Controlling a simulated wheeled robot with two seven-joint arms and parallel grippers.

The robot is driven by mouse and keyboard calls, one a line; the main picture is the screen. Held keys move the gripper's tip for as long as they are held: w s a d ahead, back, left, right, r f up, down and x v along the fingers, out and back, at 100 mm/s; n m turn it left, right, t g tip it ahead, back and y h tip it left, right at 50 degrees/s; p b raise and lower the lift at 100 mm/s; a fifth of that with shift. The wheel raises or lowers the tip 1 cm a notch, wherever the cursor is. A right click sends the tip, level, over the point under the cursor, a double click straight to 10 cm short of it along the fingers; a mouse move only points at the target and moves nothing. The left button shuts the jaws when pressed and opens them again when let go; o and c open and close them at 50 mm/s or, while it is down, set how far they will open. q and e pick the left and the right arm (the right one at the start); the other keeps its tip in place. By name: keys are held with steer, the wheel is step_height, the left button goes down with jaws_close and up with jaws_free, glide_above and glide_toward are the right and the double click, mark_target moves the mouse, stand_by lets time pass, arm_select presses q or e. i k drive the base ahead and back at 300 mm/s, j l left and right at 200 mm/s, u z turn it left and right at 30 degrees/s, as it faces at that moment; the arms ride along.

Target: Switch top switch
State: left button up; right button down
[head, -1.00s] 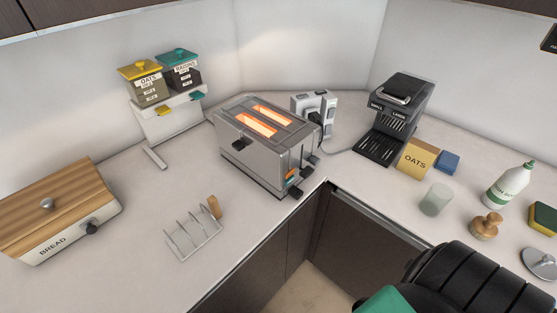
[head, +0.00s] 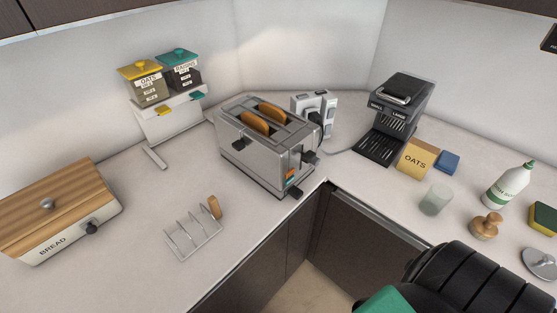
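A white power outlet block (head: 329,113) with a dark plug in it stands upright on the counter behind the toaster; small switches on it are too small to read. The silver toaster (head: 262,158) stands in the counter corner with toast slices (head: 254,121) sticking up out of its slots. It has dark levers (head: 240,143) and knobs (head: 295,191) on its sides. A black and green part of my arm (head: 470,280) fills the lower right. Neither of my grippers shows.
A toast rack (head: 193,238), bread box (head: 62,215) and dispenser stand (head: 170,119) are left. Floor shows between the counters.

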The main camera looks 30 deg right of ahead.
mark_target(332, 111)
steer(key=z, duration=1.25)
